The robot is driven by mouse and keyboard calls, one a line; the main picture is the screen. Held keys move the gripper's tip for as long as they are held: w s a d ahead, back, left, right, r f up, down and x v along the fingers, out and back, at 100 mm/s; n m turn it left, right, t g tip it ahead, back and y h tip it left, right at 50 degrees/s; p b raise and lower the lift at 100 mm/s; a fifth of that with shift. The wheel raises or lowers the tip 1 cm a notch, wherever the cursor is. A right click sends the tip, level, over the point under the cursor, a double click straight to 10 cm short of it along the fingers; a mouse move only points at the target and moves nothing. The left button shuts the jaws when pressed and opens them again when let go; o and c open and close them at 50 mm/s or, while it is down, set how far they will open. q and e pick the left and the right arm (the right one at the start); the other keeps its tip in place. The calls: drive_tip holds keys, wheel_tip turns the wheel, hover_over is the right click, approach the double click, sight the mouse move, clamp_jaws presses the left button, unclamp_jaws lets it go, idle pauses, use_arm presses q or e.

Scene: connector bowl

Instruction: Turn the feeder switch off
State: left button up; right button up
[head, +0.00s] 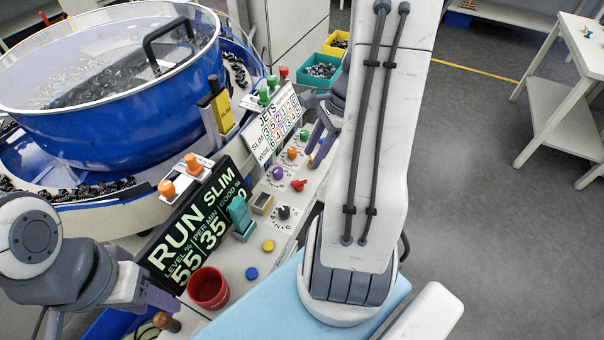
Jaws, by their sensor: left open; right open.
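The control panel (225,262) runs along the front of the blue bowl feeder (120,115). A large teal switch (240,213) stands up from it, right of the display (195,228), which reads RUN SLIM, 55 and 35. I cannot read a label that marks the feeder switch. A black knob (284,212) and a red knob (299,184) sit farther along. My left gripper (168,301) is open at the lower left, beside the display's near end, apart from the teal switch. My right gripper (318,145) is open beside the panel's far end, partly hidden by my arm.
A red cup (208,287) stands at the panel's near end, by a wooden-knobbed handle (166,321). Blue (252,273) and yellow (268,246) buttons lie nearby. Green (320,71) and yellow (337,42) parts bins stand at the back. Open floor lies right.

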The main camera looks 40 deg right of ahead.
sight(299, 180)
drive_tip(key=x, duration=0.8)
drive_tip(key=shift+b, duration=0.4)
drive_tip(key=shift+c, duration=0.3)
clamp_jaws()
